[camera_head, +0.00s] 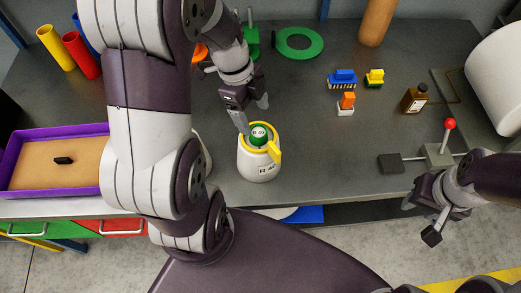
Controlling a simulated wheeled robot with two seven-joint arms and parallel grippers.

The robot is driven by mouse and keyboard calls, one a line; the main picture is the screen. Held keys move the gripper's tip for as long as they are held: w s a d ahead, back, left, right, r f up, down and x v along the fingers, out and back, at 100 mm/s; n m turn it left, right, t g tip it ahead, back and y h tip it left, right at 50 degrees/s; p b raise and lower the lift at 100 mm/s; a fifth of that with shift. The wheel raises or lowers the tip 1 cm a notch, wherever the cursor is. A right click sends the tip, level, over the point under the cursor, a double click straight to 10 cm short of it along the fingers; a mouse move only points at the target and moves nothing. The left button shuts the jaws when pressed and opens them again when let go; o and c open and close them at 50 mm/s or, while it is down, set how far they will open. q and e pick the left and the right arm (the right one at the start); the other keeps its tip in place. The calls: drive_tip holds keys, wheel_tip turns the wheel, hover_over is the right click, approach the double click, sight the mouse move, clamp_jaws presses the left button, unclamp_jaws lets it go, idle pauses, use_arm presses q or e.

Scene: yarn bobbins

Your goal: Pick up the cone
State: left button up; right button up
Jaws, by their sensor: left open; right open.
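Yellow (55,47), red (81,55) and blue (84,32) tapered tubes, cone-like in shape, stand at the back left of the table. A tan cylinder (377,20) stands at the back right. I cannot tell which one the task calls the cone. A white labelled pot (259,171) with a yellow rim and handle and a green top (258,135) stands upright near the table's front edge. My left gripper (253,113) is open and empty just above the pot. My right gripper (420,220) is open and empty off the front edge at the right.
A purple-rimmed tray (12,160) with a small black piece lies at the left. A green ring (298,43), toy blocks (342,79), a brown bottle (414,98) and a red-knobbed lever (449,124) are on the table. My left arm hides part of the left side.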

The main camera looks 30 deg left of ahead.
sight(258, 130)
use_arm(q)
drive_tip(key=x, duration=0.4)
drive_tip(key=shift+s+a+f+p, duration=0.1)
drive_tip(key=shift+a+f+p, duration=0.15)
drive_tip(key=shift+p, duration=0.15)
drive_tip(key=shift+d+f, duration=0.2)
drive_tip(key=shift+f, duration=0.25)
clamp_jaws()
drive_tip(key=shift+r, duration=0.1)
drive_tip(key=shift+r, duration=2)
drive_tip(key=s+d+r+b, duration=0.1)
drive_tip(key=s+d+r, duration=0.5)
drive_tip(key=s, duration=0.3)
drive_tip(key=shift+d+r, duration=0.4)
drive_tip(key=shift+r, duration=0.05)
drive_tip(key=shift+s, duration=0.15)
